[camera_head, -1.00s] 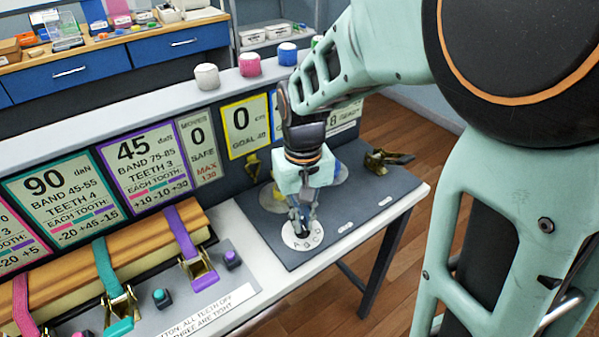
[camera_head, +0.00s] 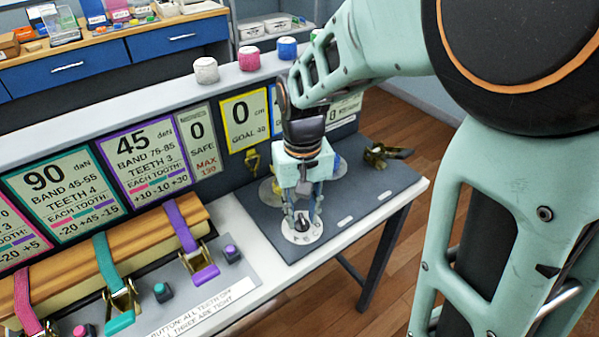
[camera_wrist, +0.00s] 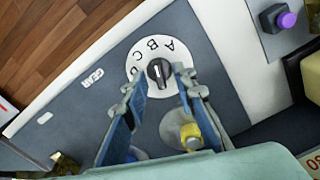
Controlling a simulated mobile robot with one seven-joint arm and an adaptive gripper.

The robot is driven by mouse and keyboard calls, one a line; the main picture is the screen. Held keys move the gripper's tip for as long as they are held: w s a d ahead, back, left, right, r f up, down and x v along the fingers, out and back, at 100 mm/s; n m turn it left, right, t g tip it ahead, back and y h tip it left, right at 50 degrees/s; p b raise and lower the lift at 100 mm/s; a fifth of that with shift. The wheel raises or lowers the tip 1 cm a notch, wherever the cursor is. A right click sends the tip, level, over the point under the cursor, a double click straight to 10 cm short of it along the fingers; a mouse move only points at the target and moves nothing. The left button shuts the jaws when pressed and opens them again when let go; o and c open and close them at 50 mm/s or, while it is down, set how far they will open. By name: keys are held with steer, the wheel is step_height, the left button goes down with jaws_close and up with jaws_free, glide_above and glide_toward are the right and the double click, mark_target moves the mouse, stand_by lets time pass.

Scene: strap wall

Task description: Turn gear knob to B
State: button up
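The gear knob (camera_wrist: 159,72) is a round black knob on a white dial (camera_wrist: 144,74) with the letters A, B and C along its edge.
A yellow knob (camera_wrist: 190,134) on a grey disc is close to the right finger in the wrist view. A purple button (camera_head: 231,251) and strap buckles lie left of the panel. A brass buckle (camera_head: 378,154) lies at the back right. The panel right of the dial is mostly flat.

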mark_target(302, 217)
step_height(302, 217, up, 12)
stand_by(0.6)
